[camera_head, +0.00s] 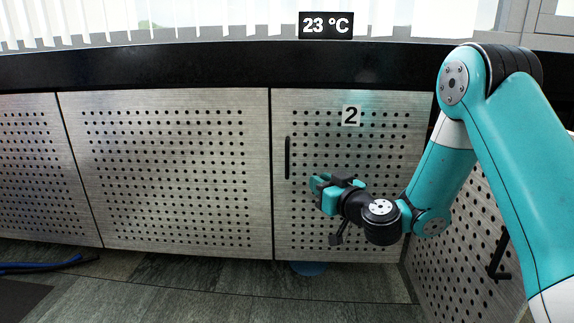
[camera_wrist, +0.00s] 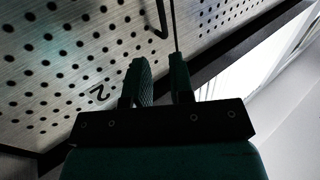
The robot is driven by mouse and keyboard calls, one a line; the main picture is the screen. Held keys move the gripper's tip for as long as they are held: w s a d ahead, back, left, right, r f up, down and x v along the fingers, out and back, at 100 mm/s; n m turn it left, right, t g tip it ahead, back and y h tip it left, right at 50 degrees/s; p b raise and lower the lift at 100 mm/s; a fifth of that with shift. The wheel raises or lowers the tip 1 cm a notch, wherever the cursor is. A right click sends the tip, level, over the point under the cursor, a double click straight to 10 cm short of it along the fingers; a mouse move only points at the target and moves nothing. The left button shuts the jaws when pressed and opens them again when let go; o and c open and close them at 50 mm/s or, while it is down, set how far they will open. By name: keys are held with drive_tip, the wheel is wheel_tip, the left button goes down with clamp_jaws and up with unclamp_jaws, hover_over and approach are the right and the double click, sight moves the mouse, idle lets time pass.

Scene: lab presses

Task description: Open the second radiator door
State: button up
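The second radiator door (camera_head: 345,235) is a perforated metal panel with a "2" label (camera_head: 351,115); it sits flush with the panel to its left and looks closed. Its dark vertical handle (camera_head: 287,158) is near the door's left edge. My gripper (camera_head: 318,184) is in front of the door, to the right of the handle and a little lower. In the wrist view its two fingers (camera_wrist: 161,78) are apart with nothing between them. The handle (camera_wrist: 161,20) shows just beyond the fingertips, not between them. The label shows there sideways (camera_wrist: 99,93).
A perforated panel (camera_head: 470,235) with a dark handle (camera_head: 499,256) stands at an angle on the right. A black ledge (camera_head: 180,68) runs above the doors, with a 23 °C display (camera_head: 326,25).

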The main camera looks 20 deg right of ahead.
sight(288, 161)
drive_tip(key=p+x, duration=0.4)
drive_tip(key=x, duration=1)
drive_tip(key=shift+a, duration=0.1)
drive_tip(key=shift+x, duration=0.8)
drive_tip(key=shift+c, duration=0.4)
clamp_jaws()
